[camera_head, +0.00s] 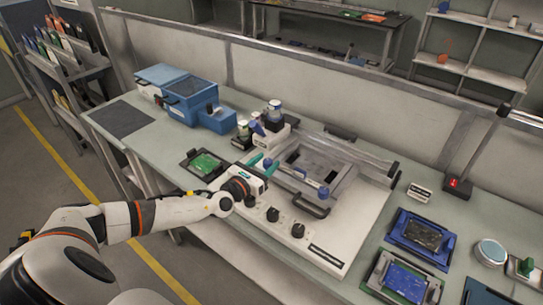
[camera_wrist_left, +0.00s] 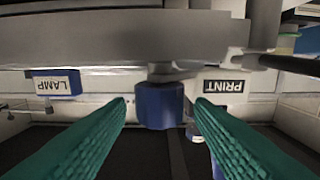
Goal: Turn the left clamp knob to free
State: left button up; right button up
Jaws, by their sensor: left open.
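The left clamp knob (camera_wrist_left: 160,106) is a blue cylinder in the middle of the left wrist view, under a metal clamp part. My left gripper (camera_head: 265,163) is at the left side of the printer frame (camera_head: 330,160). Its teal ribbed fingers are open, one on each side of the knob in the left wrist view, with a visible gap on both sides. In the head view the fingers largely hide this knob. Another blue clamp knob (camera_head: 323,192) shows at the frame's right front. My right gripper is not in view.
Several black knobs (camera_head: 273,214) sit on the white front panel below my left wrist. A green board in a dark tray (camera_head: 203,163) lies to the left. Blue trays with boards (camera_head: 421,240) lie to the right. Jars (camera_head: 274,110) stand behind.

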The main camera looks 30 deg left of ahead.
pick_arm(q)
jog(key=shift+w+d, duration=0.15)
jog(key=shift+w, duration=1.45)
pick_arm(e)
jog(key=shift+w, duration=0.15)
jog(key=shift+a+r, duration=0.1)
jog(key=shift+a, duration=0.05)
